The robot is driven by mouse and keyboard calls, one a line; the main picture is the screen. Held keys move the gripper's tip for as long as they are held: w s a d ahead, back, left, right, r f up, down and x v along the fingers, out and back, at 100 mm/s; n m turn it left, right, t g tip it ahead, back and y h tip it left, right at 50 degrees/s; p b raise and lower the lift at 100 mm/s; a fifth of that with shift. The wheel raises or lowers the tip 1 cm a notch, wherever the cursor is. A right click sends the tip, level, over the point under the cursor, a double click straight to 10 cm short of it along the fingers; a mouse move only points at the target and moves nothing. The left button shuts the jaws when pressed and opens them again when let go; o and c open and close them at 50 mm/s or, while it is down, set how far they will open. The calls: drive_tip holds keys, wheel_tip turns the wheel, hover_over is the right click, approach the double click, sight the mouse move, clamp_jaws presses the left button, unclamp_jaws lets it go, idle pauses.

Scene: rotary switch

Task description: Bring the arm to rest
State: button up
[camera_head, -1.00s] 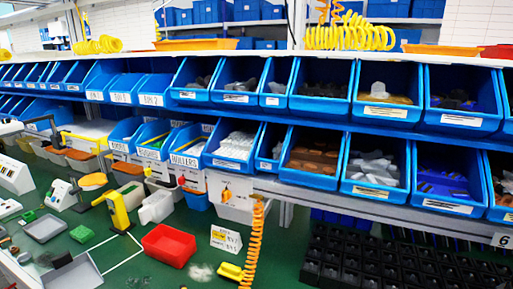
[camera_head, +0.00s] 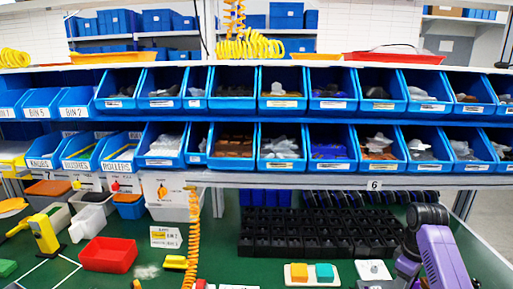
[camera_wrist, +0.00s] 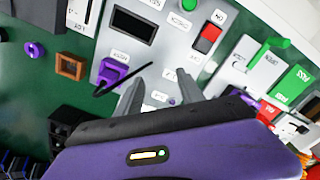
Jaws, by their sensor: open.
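My gripper (camera_wrist: 158,90) shows in the wrist view with its two grey fingers apart and nothing seen between them. Beyond the fingers is a grey control panel (camera_wrist: 165,58) with a purple rotary knob (camera_wrist: 112,70), left of the fingers in the picture. A thin black bar lies across the view beside the knob. I cannot tell whether a finger touches the panel. My purple arm (camera_head: 442,258) stands at the lower right of the head view; the gripper itself does not show there.
The panel also has a dark display (camera_wrist: 133,25) and a red rocker switch (camera_wrist: 207,38). In the head view, blue bins (camera_head: 231,89) fill the shelves. A black tray (camera_head: 318,232), a red box (camera_head: 108,254) and a hanging orange coil (camera_head: 192,240) are on or above the green bench.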

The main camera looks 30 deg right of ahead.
drive_tip(key=w+d+r+m+t+h, duration=0.35)
drive_tip(key=w+d+t+h, duration=0.2)
drive_tip(key=w, duration=0.45)
drive_tip(key=w+a+m+t+h, duration=0.15)
drive_tip(key=a+t, duration=0.55)
drive_tip(key=a, duration=1.2)
drive_tip(key=s+a+r+t+y, duration=0.1)
drive_tip(key=s+a+r+t, duration=0.15)
drive_tip(key=s+a, duration=0.65)
drive_tip(key=s+a+r+t, duration=0.2)
drive_tip(key=s+a+r, duration=0.1)
drive_tip(key=s+a, duration=0.6)
drive_tip(key=s+a+n+g+y, duration=0.1)
drive_tip(key=s+a+y, duration=0.2)
drive_tip(key=s+a, duration=0.2)
drive_tip(key=s+a+n+g+y, duration=0.1)
drive_tip(key=s+a+n+y, duration=0.1)
drive_tip(key=s+a, duration=0.4)
drive_tip(key=s+y, duration=0.1)
drive_tip(key=s, duration=0.4)
drive_tip(key=shift+r+n, duration=0.15)
drive_tip(key=shift+n, duration=0.15)
